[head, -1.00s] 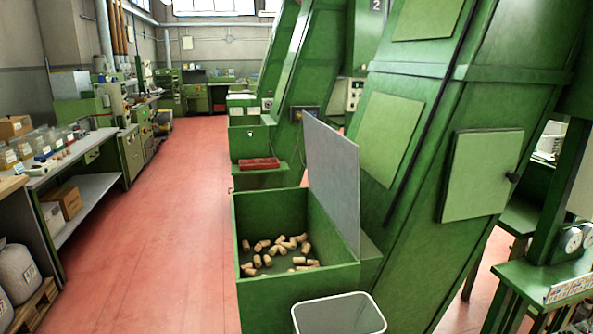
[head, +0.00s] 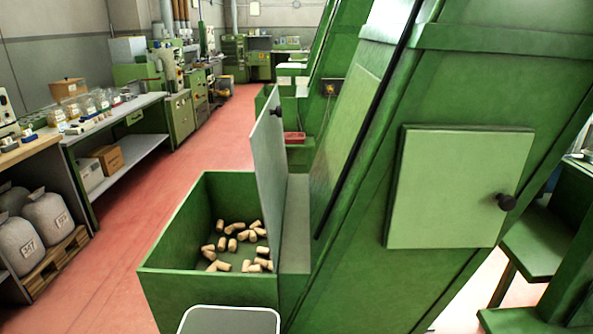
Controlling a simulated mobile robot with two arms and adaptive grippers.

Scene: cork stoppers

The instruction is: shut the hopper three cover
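The hopper (head: 165,215) is an open green box in the lower middle of the head view, with several cork stoppers (head: 232,229) on its floor. Its cover (head: 271,170) is a grey panel standing upright along the box's right side, so the hopper is open. No number shows on this hopper, so I cannot tell from the view which one it is. Neither of my grippers is in view.
A grey-rimmed bin (head: 230,322) stands in front of the hopper. A sloping green machine with a closed hatch (head: 460,187) and black knob (head: 506,202) fills the right. Red floor (head: 130,240) is clear to the left, up to a workbench (head: 115,118) and sacks (head: 48,222).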

